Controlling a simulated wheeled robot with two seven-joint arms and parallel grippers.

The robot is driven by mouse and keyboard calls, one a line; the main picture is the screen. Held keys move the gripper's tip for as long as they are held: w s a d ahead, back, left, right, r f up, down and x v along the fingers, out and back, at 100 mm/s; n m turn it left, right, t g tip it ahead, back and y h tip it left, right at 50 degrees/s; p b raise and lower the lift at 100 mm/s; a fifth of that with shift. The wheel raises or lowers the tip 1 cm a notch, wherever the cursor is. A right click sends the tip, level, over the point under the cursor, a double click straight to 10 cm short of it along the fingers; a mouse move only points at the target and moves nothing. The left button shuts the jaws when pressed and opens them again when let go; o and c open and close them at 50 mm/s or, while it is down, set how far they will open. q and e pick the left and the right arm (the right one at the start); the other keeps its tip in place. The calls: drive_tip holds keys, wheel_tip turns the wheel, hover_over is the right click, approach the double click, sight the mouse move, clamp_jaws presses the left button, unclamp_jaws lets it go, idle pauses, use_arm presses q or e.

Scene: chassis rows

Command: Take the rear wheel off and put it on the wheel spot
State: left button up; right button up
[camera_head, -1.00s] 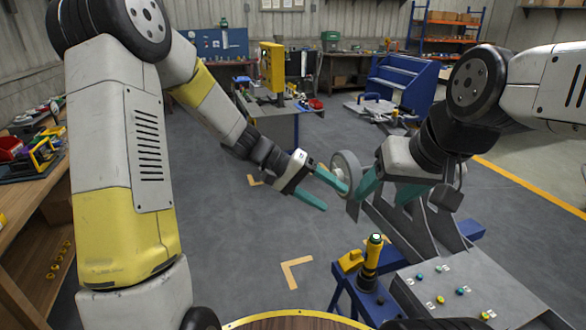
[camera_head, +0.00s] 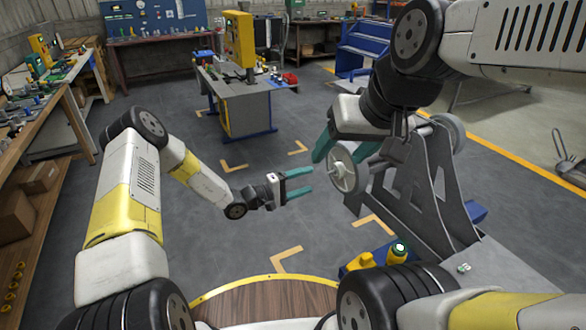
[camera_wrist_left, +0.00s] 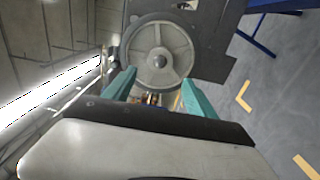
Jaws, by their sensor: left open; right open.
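A grey spoked wheel (camera_head: 346,181) stands at the near side of the dark grey chassis frame (camera_head: 432,197). It also shows face-on in the left wrist view (camera_wrist_left: 157,57), ahead of my left fingers. My left gripper (camera_head: 308,182) is open and empty, a short way left of the wheel and apart from it. My right gripper (camera_head: 340,158) is open, its fingers pointing down above and around the wheel's upper part; I cannot tell whether they touch it. A second wheel (camera_head: 451,132) is at the frame's far side. I cannot make out a marked wheel spot.
A grey workstation (camera_head: 238,100) with a yellow post stands behind. A wooden bench (camera_head: 62,130) runs along the left. Floor between is clear, with orange corner marks (camera_head: 288,256).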

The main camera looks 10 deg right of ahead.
sight(333, 171)
use_arm(q)
drive_tip(key=shift+x, duration=5.55)
drive_tip(key=shift+s, duration=0.1)
drive_tip(key=shift+c, duration=0.4)
clamp_jaws()
drive_tip(key=shift+c, duration=1.8)
unclamp_jaws()
drive_tip(key=shift+d+r, duration=0.1)
clamp_jaws()
drive_tip(key=v, duration=1.4)
